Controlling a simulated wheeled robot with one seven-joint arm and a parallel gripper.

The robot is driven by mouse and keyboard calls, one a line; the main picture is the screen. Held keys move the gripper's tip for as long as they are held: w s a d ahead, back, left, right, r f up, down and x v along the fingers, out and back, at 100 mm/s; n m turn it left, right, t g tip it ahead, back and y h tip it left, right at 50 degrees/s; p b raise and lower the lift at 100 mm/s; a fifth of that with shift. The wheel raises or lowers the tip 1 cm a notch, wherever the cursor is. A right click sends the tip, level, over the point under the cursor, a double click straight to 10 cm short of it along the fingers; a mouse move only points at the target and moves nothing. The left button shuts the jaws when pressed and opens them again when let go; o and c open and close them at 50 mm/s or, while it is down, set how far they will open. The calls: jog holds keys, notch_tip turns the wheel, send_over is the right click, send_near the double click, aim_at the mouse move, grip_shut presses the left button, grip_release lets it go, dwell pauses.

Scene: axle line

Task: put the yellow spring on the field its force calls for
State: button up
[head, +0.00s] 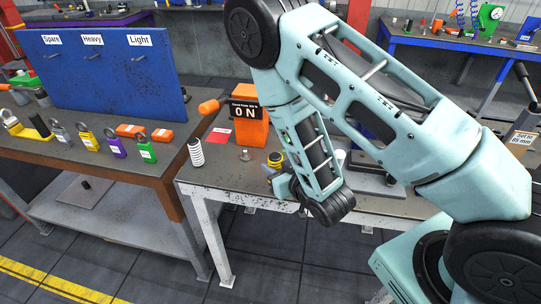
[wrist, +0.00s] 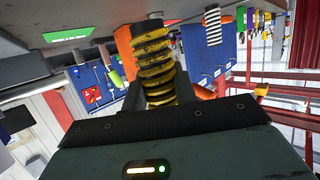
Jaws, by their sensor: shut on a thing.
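The yellow spring (head: 275,160), with dark ends, shows at the front of the middle table beside the orange force tester (head: 251,127), whose display reads 0 N. My gripper (head: 273,170) is shut on the spring. In the wrist view the yellow spring (wrist: 155,68) stands out past the dark jaw edge of my gripper (wrist: 160,106); its gripped end is hidden. I cannot tell whether it touches the table. A red field (head: 217,136) lies left of the tester. A green field (wrist: 68,35) with small white writing shows in the wrist view.
A white spring (head: 196,152) stands at the table's left front edge. A small metal peg (head: 245,155) stands before the tester. The left bench holds coloured padlocks and a blue board (head: 105,75) marked Spare, Heavy, Light. My arm covers much of the table's right side.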

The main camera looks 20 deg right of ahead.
aim_at(277, 156)
jog(key=shift+s, duration=0.3)
jog(key=shift+r+p, duration=2.25)
jog(key=shift+p, duration=0.05)
